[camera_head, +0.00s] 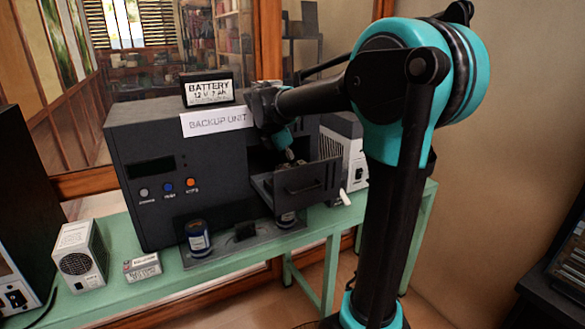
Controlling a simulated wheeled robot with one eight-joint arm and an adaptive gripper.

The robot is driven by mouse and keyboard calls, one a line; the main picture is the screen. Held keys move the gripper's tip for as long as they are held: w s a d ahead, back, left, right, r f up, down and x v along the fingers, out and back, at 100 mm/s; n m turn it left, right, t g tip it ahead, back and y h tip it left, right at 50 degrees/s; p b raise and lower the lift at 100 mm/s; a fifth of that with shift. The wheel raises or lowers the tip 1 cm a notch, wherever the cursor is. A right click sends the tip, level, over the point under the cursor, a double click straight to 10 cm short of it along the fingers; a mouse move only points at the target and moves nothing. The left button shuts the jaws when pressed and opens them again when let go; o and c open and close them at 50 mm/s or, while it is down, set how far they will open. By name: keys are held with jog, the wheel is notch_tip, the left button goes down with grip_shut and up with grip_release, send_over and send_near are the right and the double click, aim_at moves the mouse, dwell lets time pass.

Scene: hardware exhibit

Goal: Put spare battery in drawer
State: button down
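A black battery (208,90) with a white "BATTERY 12 V 7 Ah" label sits on top of the dark grey backup unit (150,185). The unit's drawer (300,187) is pulled out at its lower right, with a dark handle on its front. My gripper (289,155) hangs just above and behind the drawer's front, in front of the unit's right part. Its fingers are small and partly hidden, so I cannot tell whether they are open or hold anything. The inside of the drawer is mostly hidden.
The unit stands on a green bench (325,225). A blue can (197,238), a small labelled box (142,267) and a white box with a round grille (80,255) stand at the front left. A white device (345,145) stands behind the drawer. My arm covers the right.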

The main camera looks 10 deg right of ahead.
jog(key=shift+f, duration=0.15)
jog(key=c, duration=0.9)
grip_release()
jog(key=v, duration=1.2)
